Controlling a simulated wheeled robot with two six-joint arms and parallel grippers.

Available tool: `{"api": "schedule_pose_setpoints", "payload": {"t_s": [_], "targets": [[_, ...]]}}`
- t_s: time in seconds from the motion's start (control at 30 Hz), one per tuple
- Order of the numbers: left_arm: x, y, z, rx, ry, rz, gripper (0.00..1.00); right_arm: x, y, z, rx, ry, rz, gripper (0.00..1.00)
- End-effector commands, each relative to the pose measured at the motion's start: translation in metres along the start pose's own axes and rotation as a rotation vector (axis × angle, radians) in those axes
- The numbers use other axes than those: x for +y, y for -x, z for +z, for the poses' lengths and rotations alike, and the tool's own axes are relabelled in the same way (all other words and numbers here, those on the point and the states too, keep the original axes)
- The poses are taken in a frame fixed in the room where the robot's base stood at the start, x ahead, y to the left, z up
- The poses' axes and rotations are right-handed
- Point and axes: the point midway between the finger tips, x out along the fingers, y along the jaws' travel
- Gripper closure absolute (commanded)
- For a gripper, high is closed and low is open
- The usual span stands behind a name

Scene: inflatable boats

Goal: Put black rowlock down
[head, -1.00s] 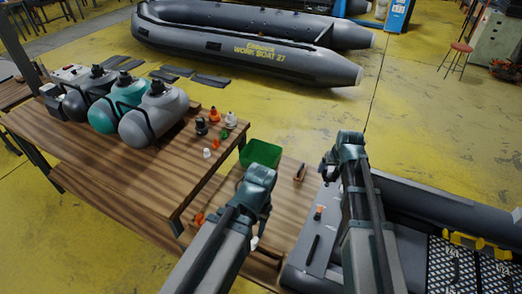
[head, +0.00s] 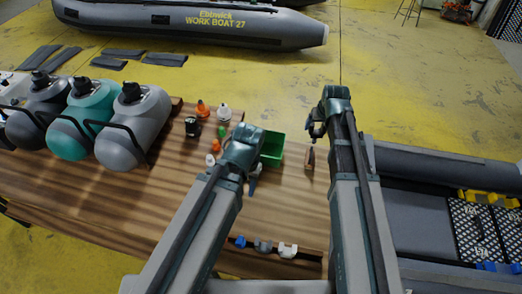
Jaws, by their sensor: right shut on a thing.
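My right gripper (head: 315,125) is at the upper middle right, above the far right part of the wooden table. It is shut on a small dark thing, which I take to be the black rowlock (head: 317,131); the gripper hides much of it. My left gripper (head: 250,160) is over the table beside the green bin (head: 271,148); its fingers are mostly hidden behind the wrist, so its opening does not show. A row with a blue rowlock (head: 240,242), a grey rowlock (head: 263,245) and a white rowlock (head: 288,250) is near the table's front edge.
Small black, orange, white and green fittings (head: 203,110) stand left of the green bin. Grey and teal tanks (head: 132,125) fill the table's left. A brown-handled tool (head: 310,160) lies below my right gripper. A grey boat (head: 420,160) is at the right. Bare wood (head: 130,195) shows front left.

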Motion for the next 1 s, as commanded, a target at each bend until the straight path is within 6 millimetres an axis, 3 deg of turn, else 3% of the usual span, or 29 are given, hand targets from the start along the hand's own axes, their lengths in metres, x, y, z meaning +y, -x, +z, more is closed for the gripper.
{"api": "schedule_pose_setpoints", "payload": {"t_s": [0.17, 0.3, 0.5, 0.73, 1.0], "targets": [[0.005, -0.049, -0.003, 0.0, 0.0, 0.0, 0.5, -0.032, -0.065, -0.028, 0.0, 0.035, -0.014, 0.78], [0.009, -0.091, -0.005, 0.0, 0.0, 0.0, 0.5, -0.075, -0.123, -0.057, 0.0, 0.07, -0.029, 0.78], [0.013, -0.137, -0.008, 0.0, 0.001, 0.0, 0.5, -0.135, -0.185, -0.087, 0.0, 0.115, -0.047, 0.78], [0.015, -0.162, -0.009, 0.0, 0.001, 0.0, 0.5, -0.178, -0.219, -0.103, 0.0, 0.142, -0.058, 0.78], [0.016, -0.164, -0.01, 0.0, 0.001, 0.0, 0.5, -0.186, -0.223, -0.106, 0.0, 0.146, -0.06, 0.78]]}}
